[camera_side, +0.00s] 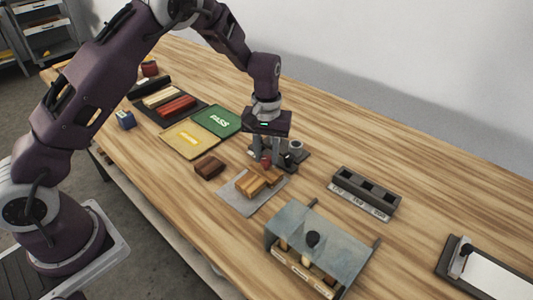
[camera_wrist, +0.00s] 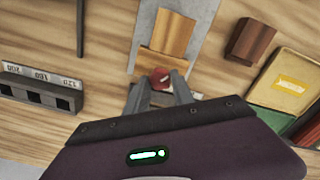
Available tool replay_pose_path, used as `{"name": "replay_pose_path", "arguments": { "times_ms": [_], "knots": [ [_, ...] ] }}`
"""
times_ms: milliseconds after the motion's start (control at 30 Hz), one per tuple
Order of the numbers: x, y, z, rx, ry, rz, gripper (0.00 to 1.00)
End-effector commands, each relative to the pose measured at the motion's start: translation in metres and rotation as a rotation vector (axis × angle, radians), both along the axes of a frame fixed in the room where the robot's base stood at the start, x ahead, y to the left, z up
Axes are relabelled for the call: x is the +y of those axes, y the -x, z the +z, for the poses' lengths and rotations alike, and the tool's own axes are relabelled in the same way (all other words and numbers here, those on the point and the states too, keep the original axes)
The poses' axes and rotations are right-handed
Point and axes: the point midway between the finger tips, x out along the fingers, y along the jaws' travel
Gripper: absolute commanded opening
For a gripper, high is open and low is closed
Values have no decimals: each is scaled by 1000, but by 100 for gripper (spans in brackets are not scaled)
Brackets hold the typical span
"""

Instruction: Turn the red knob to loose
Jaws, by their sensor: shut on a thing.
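The small red knob (camera_side: 266,162) sits on a dark fixture beside wooden blocks (camera_side: 260,180) on a grey plate. My gripper (camera_side: 264,164) points down over it, with its fingers around the knob. In the wrist view the red knob (camera_wrist: 160,78) shows between the two fingertips of my gripper (camera_wrist: 161,84), which is shut on it. The knob's lower part and any loose or tight marking are hidden. The fixture's base (camera_side: 293,157) shows behind the fingers, with a round grey part on it.
A brown block (camera_side: 209,167) lies left of the plate. Green PASS (camera_side: 217,121) and yellow (camera_side: 189,139) mats lie further left. A dark slotted rack (camera_side: 365,192) stands at right. A translucent-covered box (camera_side: 318,245) is in front. Bare table lies between them.

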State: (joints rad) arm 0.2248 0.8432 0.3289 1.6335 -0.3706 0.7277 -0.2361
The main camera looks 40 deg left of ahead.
Motion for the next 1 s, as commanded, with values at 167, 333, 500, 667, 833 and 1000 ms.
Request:
{"name": "replay_pose_path", "arguments": {
  "times_ms": [167,333,500,667,833,1000],
  "knots": [
    [0,0,1,-1,0,165,0],
    [0,-1,1,-2,1,319,0],
    [-1,-1,1,-2,1,449,0],
    [0,-1,1,-2,1,548,0],
    [0,-1,1,-2,1,619,0],
    [0,-1,1,-3,2,660,0]
  ]
}}
